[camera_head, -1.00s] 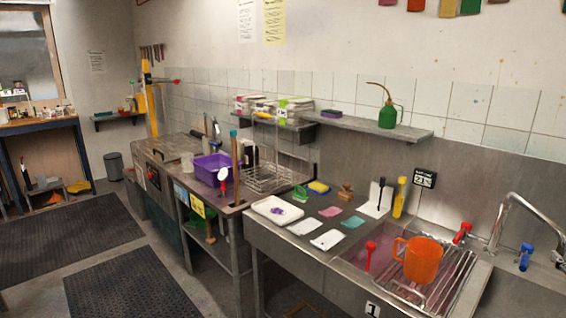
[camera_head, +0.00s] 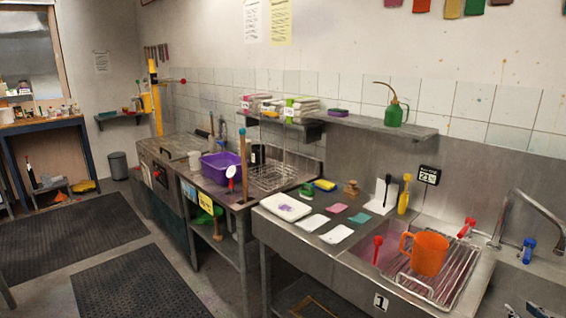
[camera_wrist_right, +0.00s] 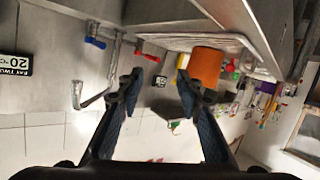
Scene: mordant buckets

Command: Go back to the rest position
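My right gripper (camera_head: 527,311) only just shows at the bottom right edge of the head view, low in front of the sink unit. In the right wrist view my right gripper (camera_wrist_right: 158,88) has its two fingers spread wide, with nothing between them. The wrist picture is upside down and looks toward the sink, the wall and an orange jug. The orange jug (camera_head: 430,253) stands on the wire rack and is apart from the gripper; it also shows in the wrist view (camera_wrist_right: 206,67). My left gripper is not in view.
The steel sink unit (camera_head: 345,262) holds several cards, a white tray (camera_head: 285,207) and a wire rack (camera_head: 441,291). A curved tap (camera_head: 540,208) rises at the right. A purple bin (camera_head: 220,166) is on the left bench. Floor with dark mats (camera_head: 140,290) is clear at left.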

